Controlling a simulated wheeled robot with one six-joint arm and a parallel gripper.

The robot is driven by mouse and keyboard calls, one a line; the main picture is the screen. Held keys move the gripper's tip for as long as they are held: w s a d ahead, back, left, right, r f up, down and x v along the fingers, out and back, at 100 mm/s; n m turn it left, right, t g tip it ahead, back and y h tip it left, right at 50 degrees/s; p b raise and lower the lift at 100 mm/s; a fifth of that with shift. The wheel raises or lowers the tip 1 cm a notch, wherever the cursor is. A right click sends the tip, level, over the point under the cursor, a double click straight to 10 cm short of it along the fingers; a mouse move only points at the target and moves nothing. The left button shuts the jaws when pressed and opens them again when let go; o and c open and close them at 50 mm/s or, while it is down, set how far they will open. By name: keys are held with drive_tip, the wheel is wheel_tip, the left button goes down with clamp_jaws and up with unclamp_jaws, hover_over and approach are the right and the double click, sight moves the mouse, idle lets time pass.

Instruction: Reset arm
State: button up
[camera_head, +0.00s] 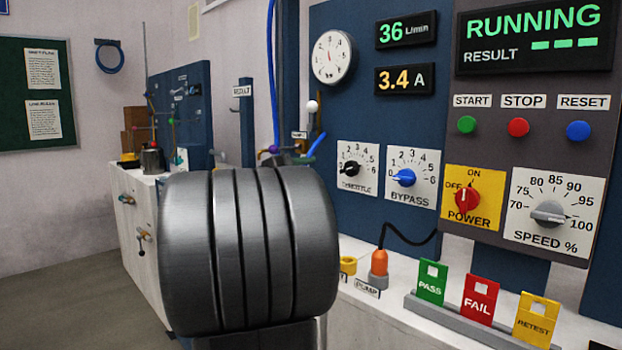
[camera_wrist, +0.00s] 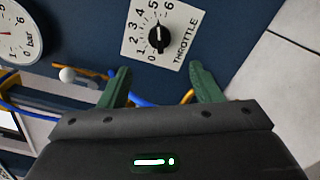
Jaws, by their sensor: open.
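My gripper (camera_wrist: 161,80) shows in the wrist view with its two green fingers spread apart and nothing between them. It faces the blue panel, with the black throttle knob (camera_wrist: 158,39) ahead of the fingertips and apart from them. In the head view, my grey arm fills the middle and the gripper itself is hidden. The throttle knob (camera_head: 351,170) and the blue bypass knob (camera_head: 403,177) show to the right of my arm.
The display (camera_head: 535,35) reads RUNNING, the meters 36 L/min and 3.4 A. Red power knob (camera_head: 467,199) and grey speed knob (camera_head: 549,213) sit at right. Pass (camera_head: 432,281), fail (camera_head: 479,298) and retest (camera_head: 536,318) tags stand on the bench. A white-ball lever (camera_head: 312,107) and blue hose are near my arm.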

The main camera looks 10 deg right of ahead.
sight(346, 170)
drive_tip(key=shift+w+d, duration=0.1)
drive_tip(key=b+x, duration=0.2)
drive_tip(key=x, duration=1.1)
drive_tip(key=shift+w+d, duration=0.25)
drive_tip(key=shift+d, duration=0.05)
drive_tip(key=shift+s+a, duration=0.1)
drive_tip(key=shift+a, duration=0.1)
